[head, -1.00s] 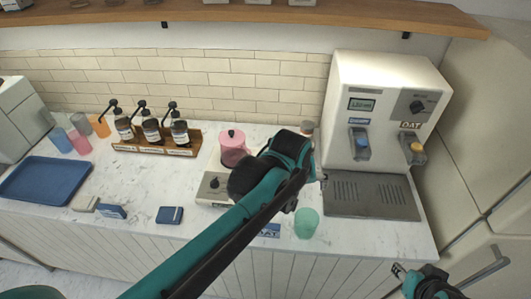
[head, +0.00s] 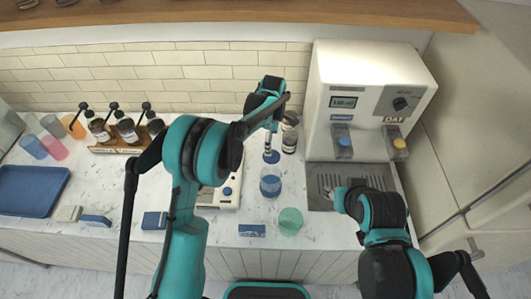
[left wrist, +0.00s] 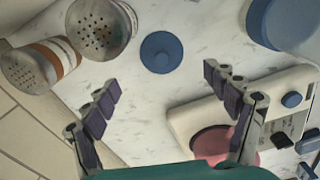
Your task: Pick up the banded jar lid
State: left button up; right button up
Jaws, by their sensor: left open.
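A second perforated-top jar (left wrist: 100,28) is next to that. I cannot tell from a mark which lid is called banded. My left gripper (left wrist: 160,78) is open and empty, fingers spread above the counter on either side of the blue lid's line. My right gripper (head: 342,198) is near the drip tray; its fingers are unclear.
A blue cup (head: 270,184) and a green cup (head: 290,221) stand in front of the lid. The dispenser (head: 365,105) and its drip tray (head: 325,175) are right. A white scale (left wrist: 185,118) with a pink vessel (left wrist: 210,140) sits near the left fingers. Bottles stand left.

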aim_at(275, 158)
pick_arm(q)
notch_tip(275, 158, down, 7)
jog(key=shift+s+d+r+b, duration=0.1)
jog(key=shift+s+r+b, duration=0.05)
jog(key=shift+b, duration=0.4)
jog(key=shift+s+r, duration=0.1)
grip_shut()
